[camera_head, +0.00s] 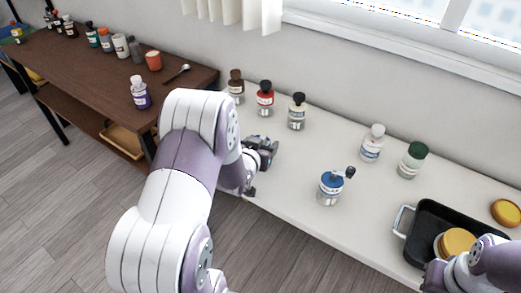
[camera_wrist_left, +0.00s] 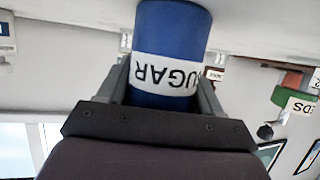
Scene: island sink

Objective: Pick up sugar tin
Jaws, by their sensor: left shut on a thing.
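The sugar tin (camera_wrist_left: 172,30) is blue with a white band reading SUGAR, which appears upside down in the left wrist view. It sits between the two fingers of my left gripper (camera_wrist_left: 165,95), which is shut on it. In the head view my left gripper (camera_head: 257,168) is at the front edge of the counter, and I cannot make out the tin there behind my arm and hand. Whether the tin touches the counter is unclear. My right gripper (camera_head: 436,275) is at the lower right beside a black tray; its fingers are too cut off to judge.
On the white counter (camera_head: 285,165) stand a blue-labelled jar (camera_head: 330,188), a red jar (camera_head: 265,98), a brown jar (camera_head: 236,86) and other bottles. The black tray (camera_head: 425,225) holds yellow round things. A brown table (camera_head: 75,60) with several containers is at left.

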